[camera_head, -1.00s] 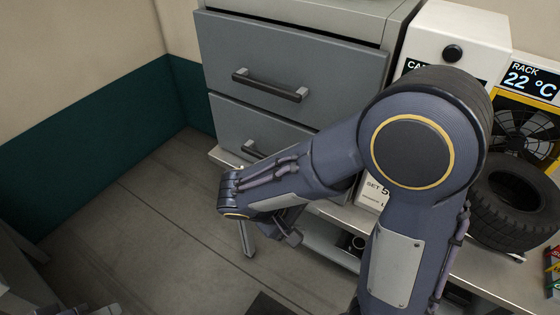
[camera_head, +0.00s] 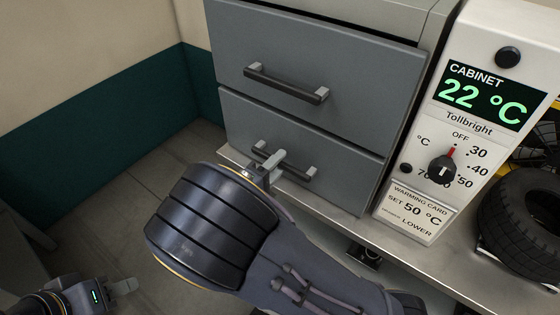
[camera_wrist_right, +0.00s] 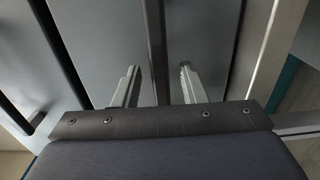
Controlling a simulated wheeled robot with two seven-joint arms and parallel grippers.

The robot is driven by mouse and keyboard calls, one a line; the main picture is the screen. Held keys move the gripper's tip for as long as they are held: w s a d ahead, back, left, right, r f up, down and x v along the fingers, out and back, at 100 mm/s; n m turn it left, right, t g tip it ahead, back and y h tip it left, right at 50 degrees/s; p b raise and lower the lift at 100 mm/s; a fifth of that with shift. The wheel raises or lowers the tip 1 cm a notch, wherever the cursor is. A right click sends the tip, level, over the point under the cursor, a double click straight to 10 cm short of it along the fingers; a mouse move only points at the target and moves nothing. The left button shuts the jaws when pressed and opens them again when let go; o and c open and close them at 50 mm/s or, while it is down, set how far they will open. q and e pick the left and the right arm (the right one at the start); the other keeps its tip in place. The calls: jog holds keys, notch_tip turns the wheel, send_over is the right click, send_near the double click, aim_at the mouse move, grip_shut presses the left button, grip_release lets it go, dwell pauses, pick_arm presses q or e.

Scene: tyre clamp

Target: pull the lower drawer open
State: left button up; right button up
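The lower drawer (camera_head: 330,180) is a grey front, shut flush under the upper drawer (camera_head: 310,50). Its dark bar handle (camera_head: 298,168) is partly hidden by my right gripper (camera_head: 268,163). In the right wrist view, the right gripper's fingers (camera_wrist_right: 158,86) are apart, one on each side of the handle bar (camera_wrist_right: 154,40), with a gap on both sides. Whether the tips reach past the bar is hard to tell. My left gripper (camera_head: 122,287) is low at the left, away from the drawers; its finger opening is unclear.
The cabinet stands on a pale bench (camera_head: 430,255). To its right are a white control panel (camera_head: 455,130) reading 22 °C, with a knob (camera_head: 443,168), and a black tyre (camera_head: 525,215). The upper handle (camera_head: 285,83) is just above. The floor at left is clear.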

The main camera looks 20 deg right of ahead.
jog(key=shift+w+d, duration=0.35)
jog(key=shift+d, duration=0.15)
grip_shut()
jog(key=shift+a, duration=0.1)
